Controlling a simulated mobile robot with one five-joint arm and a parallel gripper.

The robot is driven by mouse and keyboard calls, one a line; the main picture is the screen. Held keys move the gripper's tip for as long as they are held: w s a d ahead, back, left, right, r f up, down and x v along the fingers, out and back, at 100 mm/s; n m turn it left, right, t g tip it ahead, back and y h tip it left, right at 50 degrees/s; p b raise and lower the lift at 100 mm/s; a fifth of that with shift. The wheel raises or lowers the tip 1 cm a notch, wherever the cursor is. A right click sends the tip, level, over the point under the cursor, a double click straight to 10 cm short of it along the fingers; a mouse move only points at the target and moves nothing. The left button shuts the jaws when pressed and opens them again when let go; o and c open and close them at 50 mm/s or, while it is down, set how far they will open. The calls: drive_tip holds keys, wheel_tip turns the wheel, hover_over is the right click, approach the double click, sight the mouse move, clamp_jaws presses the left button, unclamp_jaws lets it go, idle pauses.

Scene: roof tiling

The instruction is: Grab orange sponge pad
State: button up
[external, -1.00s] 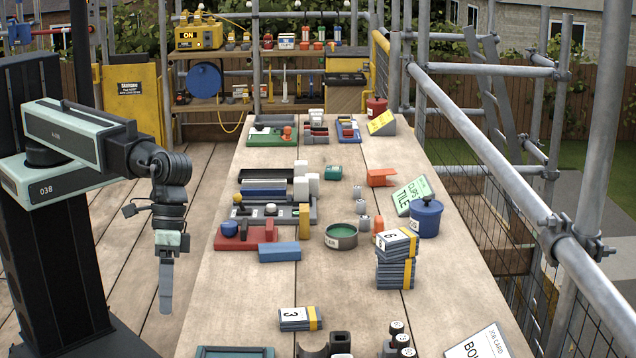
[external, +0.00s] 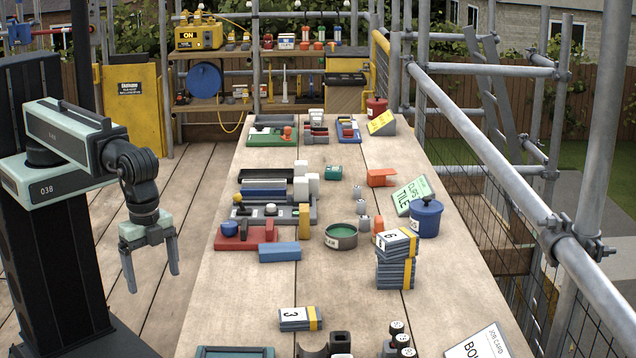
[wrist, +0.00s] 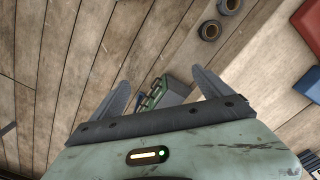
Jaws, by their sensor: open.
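My gripper (external: 154,282) is open and empty, its fingers pointing down in front of the bench's left edge in the external view. In the wrist view my gripper (wrist: 161,74) shows two spread fingers with nothing held between them. I cannot tell for sure which thing is the orange sponge pad. An orange-red block (external: 382,177) lies on the bench right of centre. A small orange piece (external: 378,226) stands partly hidden behind the tile stack, and a yellow-orange block (external: 304,221) stands near the red tray. All are well right of my gripper.
The wooden bench holds a blue block (external: 279,252), a green-filled tin (external: 341,237), a blue pot (external: 426,218) and a stack of numbered tiles (external: 395,272). A numbered bundle (external: 300,318) lies nearer. The bench's left front is mostly clear. Scaffold rails (external: 500,180) run along the right.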

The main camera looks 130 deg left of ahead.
drive_tip(key=c, duration=0.7)
drive_tip(key=shift+o, duration=0.2)
